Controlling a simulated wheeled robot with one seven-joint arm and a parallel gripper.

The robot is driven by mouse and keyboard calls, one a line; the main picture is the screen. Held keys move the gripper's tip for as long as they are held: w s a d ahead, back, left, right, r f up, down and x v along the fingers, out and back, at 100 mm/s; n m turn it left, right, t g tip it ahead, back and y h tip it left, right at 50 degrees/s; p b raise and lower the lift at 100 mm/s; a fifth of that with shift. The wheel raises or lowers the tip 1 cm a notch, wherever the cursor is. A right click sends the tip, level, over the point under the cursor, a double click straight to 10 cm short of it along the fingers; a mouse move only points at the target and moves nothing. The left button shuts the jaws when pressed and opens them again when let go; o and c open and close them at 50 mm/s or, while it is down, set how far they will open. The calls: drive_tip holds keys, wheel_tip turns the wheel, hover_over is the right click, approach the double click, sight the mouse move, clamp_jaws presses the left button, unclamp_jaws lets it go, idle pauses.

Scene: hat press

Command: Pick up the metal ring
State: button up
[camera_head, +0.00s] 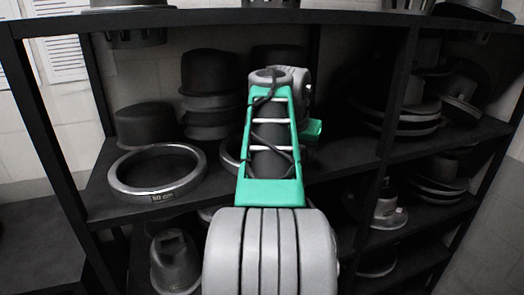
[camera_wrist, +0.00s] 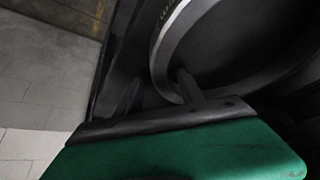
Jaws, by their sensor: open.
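A metal ring (camera_head: 118,186) with a small label on its front lies flat on the shelf at the left in the head view. A second ring (camera_head: 229,158) shows partly behind my arm. The wrist view shows one pale metal ring (camera_wrist: 265,76) close up; I cannot tell which of the two it is. My gripper (camera_wrist: 158,76) is open, with one finger at the ring's near band and the other outside it. Whether the fingers touch the band is unclear. In the head view my arm hides the gripper's fingers.
The dark shelf unit (camera_head: 400,85) has uprights and boards around the arm. A dark hat form (camera_head: 146,125) stands behind the left ring, with stacked forms (camera_head: 209,100) beside it. More hat forms (camera_head: 388,212) fill the right and lower compartments.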

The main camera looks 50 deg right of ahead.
drive_tip(key=shift+d+f, duration=0.15)
drive_tip(key=shift+f, duration=0.05)
clamp_jaws()
idle(0.3)
drive_tip(key=shift+r, duration=0.15)
idle(0.9)
